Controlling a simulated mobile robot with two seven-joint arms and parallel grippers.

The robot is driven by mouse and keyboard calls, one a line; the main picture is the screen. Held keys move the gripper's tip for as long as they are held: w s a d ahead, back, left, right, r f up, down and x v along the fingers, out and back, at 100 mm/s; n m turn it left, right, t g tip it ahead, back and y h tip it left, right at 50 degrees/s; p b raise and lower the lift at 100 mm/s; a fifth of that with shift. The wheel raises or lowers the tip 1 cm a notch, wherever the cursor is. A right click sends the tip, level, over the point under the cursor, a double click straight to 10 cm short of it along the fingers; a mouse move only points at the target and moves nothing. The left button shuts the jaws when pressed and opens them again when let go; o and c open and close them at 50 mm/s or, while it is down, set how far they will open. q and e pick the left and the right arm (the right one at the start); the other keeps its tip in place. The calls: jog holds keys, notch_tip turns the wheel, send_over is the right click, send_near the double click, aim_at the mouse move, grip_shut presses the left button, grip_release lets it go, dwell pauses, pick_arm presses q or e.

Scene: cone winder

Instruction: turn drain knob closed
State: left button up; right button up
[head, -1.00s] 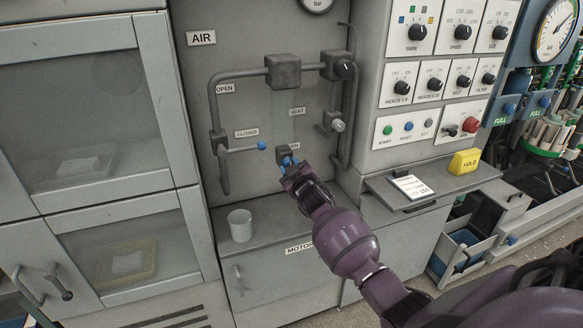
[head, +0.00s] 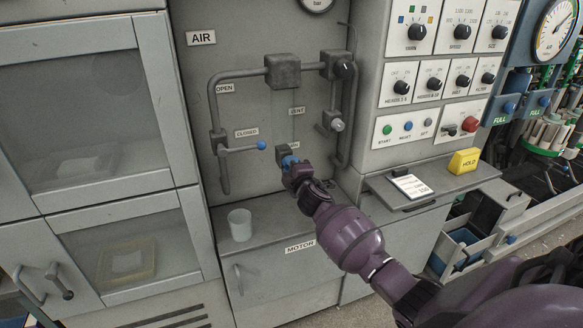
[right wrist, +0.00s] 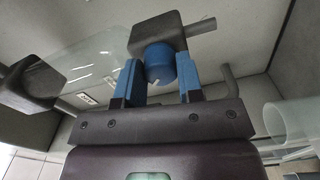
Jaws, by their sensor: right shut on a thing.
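The drain knob (right wrist: 160,62) is a round blue knob with a white pointer mark, on a dark grey valve block (right wrist: 157,32) that also shows in the head view (head: 283,152). In the right wrist view, the mark points down and to the left. My right gripper (right wrist: 158,80) has one blue finger pad on each side of the knob and is shut on it. In the head view my right gripper (head: 290,164) is at the valve block, low on the air panel, and hides most of the knob and its label. My left gripper is not in view.
A lever with a blue tip (head: 261,145) sticks out left of the valve, near the CLOSED label. The vent knob (head: 337,125) and a bent pipe are at upper right. A pale cup (head: 240,225) stands on the ledge (head: 275,238) at lower left.

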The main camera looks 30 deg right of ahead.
jog(key=shift+n, duration=0.6)
jog(key=o, duration=0.9)
jog(key=shift+o, duration=0.2)
jog(key=shift+s, duration=0.1)
jog(key=v, duration=1)
jog(key=shift+s, duration=0.35)
